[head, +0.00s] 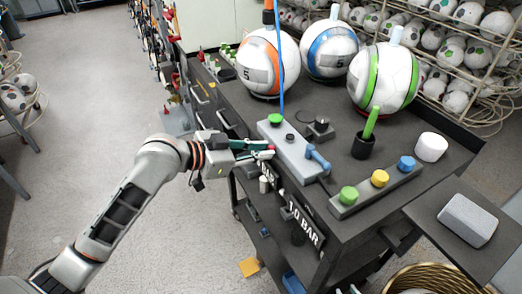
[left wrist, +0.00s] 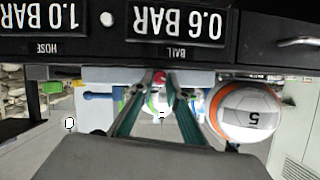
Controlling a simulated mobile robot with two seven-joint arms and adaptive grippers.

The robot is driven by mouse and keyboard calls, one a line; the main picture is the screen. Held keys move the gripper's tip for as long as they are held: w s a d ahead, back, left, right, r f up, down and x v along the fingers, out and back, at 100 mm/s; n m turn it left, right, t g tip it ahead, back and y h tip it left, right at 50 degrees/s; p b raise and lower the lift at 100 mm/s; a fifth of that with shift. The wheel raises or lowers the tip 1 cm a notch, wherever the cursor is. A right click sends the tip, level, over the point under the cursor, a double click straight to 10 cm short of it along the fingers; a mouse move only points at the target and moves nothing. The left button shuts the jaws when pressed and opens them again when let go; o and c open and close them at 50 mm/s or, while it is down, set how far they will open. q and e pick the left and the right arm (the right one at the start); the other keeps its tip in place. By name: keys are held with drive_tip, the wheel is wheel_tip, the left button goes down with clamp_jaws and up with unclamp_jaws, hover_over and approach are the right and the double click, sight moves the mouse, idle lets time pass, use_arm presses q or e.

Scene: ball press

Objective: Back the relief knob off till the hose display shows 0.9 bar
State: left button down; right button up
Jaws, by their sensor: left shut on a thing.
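My left gripper (head: 268,150) reaches in from the left to the front side of the grey press block (head: 294,150). Its green fingers are shut on the small red relief knob (left wrist: 160,77), which shows between the fingertips in the left wrist view (left wrist: 161,84). The fingers hide most of the knob. In the left wrist view, upside down, the hose display (left wrist: 52,16) reads 1.0 BAR and the ball display (left wrist: 177,22) reads 0.6 BAR. The hose display also shows in the head view (head: 303,221). My right gripper is out of view.
An orange-banded ball (head: 268,62), a blue-banded ball (head: 330,48) and a green-banded ball (head: 383,78) stand at the back of the cart. A blue lever (head: 318,158) sits on the block. A button strip (head: 375,190) lies to the right.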

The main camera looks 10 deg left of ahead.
use_arm(q)
drive_tip(key=shift+w+a+n+g+h, duration=0.2)
drive_tip(key=shift+n+g+h, duration=0.45)
drive_tip(key=shift+n, duration=0.65)
drive_tip(key=shift+w+a+n+g+h, duration=0.15)
drive_tip(key=shift+n+g+h, duration=0.5)
drive_tip(key=shift+n, duration=0.65)
drive_tip(key=shift+d, duration=0.1)
drive_tip(key=c, duration=2)
unclamp_jaws()
drive_tip(key=shift+g, duration=0.3)
drive_tip(key=shift+o, duration=0.2)
drive_tip(key=v, duration=1.2)
